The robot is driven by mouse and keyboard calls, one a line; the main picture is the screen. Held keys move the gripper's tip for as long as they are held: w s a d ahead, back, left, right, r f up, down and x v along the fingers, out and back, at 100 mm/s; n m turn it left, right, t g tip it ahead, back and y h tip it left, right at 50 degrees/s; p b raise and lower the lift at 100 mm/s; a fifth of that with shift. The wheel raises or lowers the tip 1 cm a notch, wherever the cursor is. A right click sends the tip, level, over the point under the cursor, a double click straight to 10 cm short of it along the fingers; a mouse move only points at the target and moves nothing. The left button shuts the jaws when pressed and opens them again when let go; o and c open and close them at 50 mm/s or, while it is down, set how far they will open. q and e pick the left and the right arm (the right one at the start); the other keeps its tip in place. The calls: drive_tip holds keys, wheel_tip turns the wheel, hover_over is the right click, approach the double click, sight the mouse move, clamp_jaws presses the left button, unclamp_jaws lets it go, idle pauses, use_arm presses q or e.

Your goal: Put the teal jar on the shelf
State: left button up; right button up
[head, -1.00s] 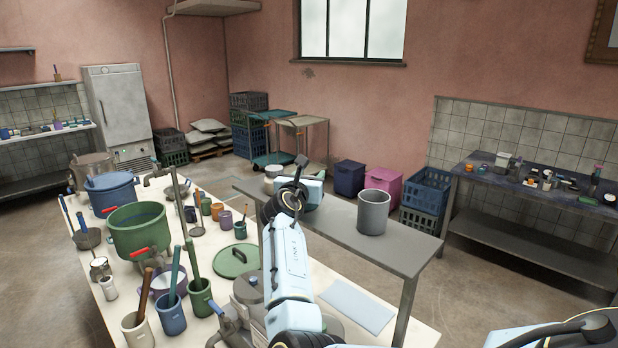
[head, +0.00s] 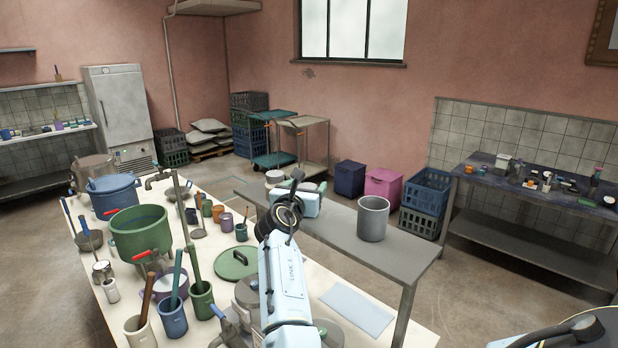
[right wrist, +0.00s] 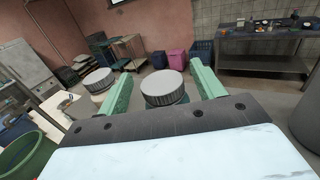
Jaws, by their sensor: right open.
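My right gripper (head: 308,184) is open over the grey bench in the head view. In the right wrist view its green fingers (right wrist: 162,72) stand on either side of a jar with a ribbed grey lid (right wrist: 164,82). The little of its body that shows below the lid looks dark teal. A second jar with the same lid (right wrist: 98,76) and a pale body stands to the left, outside the fingers. It also shows in the head view (head: 273,176). A wall shelf (head: 45,86) is at the far left. My left gripper is not in view.
The grey bench (head: 400,258) holds a tall grey pot (head: 373,218) right of the gripper. The white table (head: 210,262) is crowded with a green pot (head: 140,232), a blue pot (head: 112,195) and several cups. Bare bench lies beyond the grey pot.

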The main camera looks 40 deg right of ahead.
drive_tip(key=p+v, duration=0.3)
drive_tip(key=v, duration=0.6)
